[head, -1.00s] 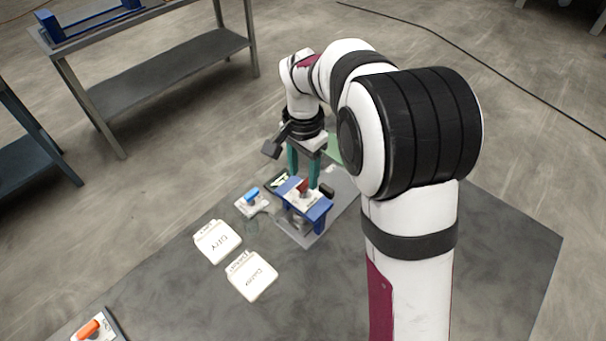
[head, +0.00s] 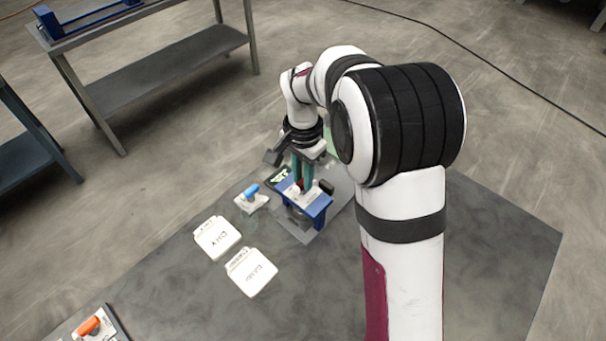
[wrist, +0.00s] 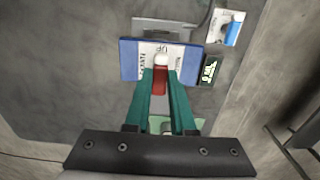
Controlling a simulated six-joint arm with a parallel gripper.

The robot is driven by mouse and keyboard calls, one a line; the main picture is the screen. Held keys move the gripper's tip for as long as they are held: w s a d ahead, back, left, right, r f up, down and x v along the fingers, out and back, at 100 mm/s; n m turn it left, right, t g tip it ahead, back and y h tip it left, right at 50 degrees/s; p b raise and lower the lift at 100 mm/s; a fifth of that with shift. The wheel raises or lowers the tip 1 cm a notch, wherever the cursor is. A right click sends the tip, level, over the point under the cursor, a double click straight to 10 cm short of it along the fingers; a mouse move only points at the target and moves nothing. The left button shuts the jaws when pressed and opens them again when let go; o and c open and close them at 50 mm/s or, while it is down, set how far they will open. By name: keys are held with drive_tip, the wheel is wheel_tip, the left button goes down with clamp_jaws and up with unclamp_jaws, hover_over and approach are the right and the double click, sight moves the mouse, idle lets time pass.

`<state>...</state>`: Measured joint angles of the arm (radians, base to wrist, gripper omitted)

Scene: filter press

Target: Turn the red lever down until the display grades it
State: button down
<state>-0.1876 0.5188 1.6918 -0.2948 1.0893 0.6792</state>
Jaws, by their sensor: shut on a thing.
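The red lever (wrist: 160,80) sits on the blue filter press (wrist: 130,60), on the top plate with printed lettering. In the head view the blue press (head: 318,212) stands on the grey table and the lever is mostly hidden by my fingers. My gripper (wrist: 161,76) has its two green fingers on either side of the lever, shut on it; it also shows in the head view (head: 302,185), coming from above. The small dark display (wrist: 209,70) with pale green characters is right of the press in the wrist view; I cannot read it clearly.
A blue-handled part (head: 251,190) on a white plate stands left of the press. Two white lettered cards (head: 217,238) lie nearer, and an orange-handled part (head: 89,325) is at the front left.

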drive_tip(key=shift+n, duration=0.4)
drive_tip(key=n, duration=1.3)
drive_tip(key=shift+n, duration=2.2)
drive_tip(key=c, duration=0.8)
unclamp_jaws()
drive_tip(key=shift+o, duration=0.2)
